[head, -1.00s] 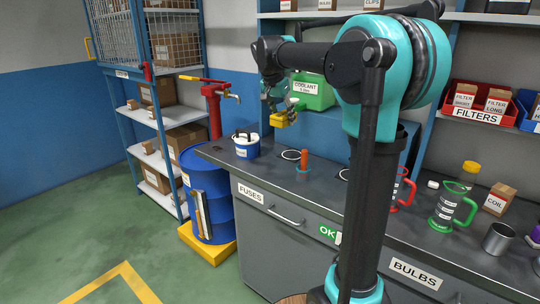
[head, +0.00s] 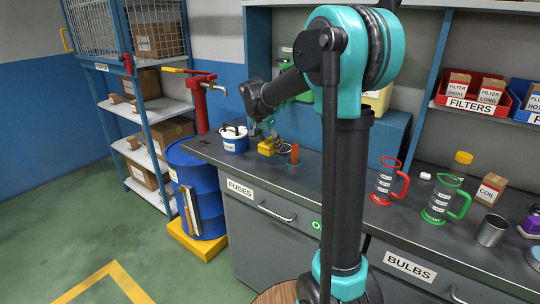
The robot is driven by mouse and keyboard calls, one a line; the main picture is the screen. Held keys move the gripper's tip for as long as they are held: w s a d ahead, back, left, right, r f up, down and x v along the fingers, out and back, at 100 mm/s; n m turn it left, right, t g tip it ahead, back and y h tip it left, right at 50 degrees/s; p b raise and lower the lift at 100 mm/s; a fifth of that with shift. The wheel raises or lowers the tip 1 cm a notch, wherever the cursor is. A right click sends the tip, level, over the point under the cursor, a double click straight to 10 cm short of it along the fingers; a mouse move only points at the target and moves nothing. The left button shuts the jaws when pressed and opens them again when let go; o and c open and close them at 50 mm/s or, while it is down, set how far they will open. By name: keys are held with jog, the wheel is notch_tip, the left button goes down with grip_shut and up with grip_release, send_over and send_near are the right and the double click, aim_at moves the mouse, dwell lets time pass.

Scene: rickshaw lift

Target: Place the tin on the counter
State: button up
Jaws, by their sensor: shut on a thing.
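My gripper (head: 267,139) is over the left part of the counter and is shut on a small yellow tin (head: 267,149). The gripper partly hides the tin's top. The tin is low, close to the dark grey counter (head: 462,240); I cannot tell whether it touches the surface. It lies between a blue-and-white tub (head: 235,143) on its left and an orange-handled object (head: 294,155) on its right.
Red (head: 385,185) and green (head: 438,205) measuring jugs, a COIL box (head: 490,190) and a metal cup (head: 492,230) stand on the right of the counter. A blue drum (head: 200,190) stands beside its left end.

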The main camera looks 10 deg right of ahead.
aim_at(270, 161)
jog(key=shift+f, duration=2.3)
jog(key=o, duration=1.2)
jog(key=shift+f, duration=0.1)
jog(key=v, duration=1.2)
